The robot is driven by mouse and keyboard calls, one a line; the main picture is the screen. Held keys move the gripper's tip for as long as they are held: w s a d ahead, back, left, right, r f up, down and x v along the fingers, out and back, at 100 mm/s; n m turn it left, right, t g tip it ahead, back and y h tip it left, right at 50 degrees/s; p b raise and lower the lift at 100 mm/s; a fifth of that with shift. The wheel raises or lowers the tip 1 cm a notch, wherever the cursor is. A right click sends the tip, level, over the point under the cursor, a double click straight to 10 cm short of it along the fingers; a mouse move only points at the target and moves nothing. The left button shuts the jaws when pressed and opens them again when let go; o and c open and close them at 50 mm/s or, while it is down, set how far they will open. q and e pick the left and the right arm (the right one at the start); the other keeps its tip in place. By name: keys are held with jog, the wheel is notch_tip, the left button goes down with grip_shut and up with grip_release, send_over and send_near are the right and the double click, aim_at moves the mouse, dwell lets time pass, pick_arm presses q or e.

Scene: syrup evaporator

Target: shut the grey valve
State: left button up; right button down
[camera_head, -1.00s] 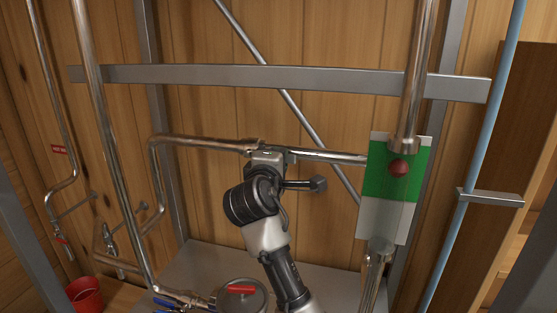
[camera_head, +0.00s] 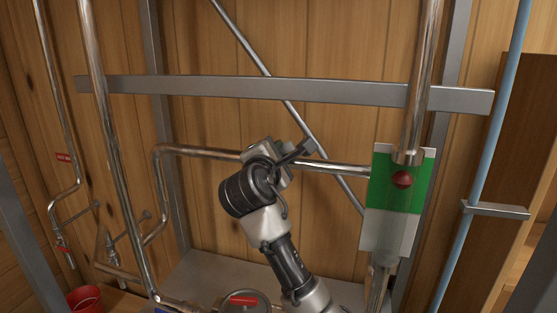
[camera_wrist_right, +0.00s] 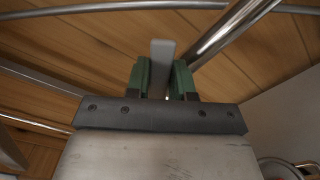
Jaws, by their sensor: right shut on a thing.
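The grey valve's lever shows in the right wrist view as a flat grey bar (camera_wrist_right: 162,62) standing between the green finger pads. My right gripper (camera_wrist_right: 161,82) is shut on it. In the head view my right gripper (camera_head: 268,150) is up against the horizontal steel pipe (camera_head: 205,152), left of the green and white panel. My wrist hides most of the valve there, so its body and the lever's angle are hard to make out. My left gripper is not in view.
A sight tube with a red ball (camera_head: 402,179) stands before the green and white panel (camera_head: 385,232) on the right. A grey crossbar (camera_head: 250,90) runs above my gripper. A red-handled lid (camera_head: 243,299) and a red bucket (camera_head: 85,299) are below.

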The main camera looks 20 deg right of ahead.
jog(key=shift+r+n, duration=0.3)
jog(key=shift+r, duration=0.3)
jog(key=shift+w, duration=0.1)
jog(key=c, duration=1.3)
grip_release()
jog(key=shift+o, duration=1.1)
jog(key=shift+w+d+f, duration=0.1)
jog(key=shift+o, duration=0.6)
jog(key=shift+w+d+f, duration=0.1)
jog(key=shift+w+f, duration=0.05)
jog(key=b+v, duration=0.5)
jog(key=v, duration=0.6)
jog(key=shift+w, duration=0.15)
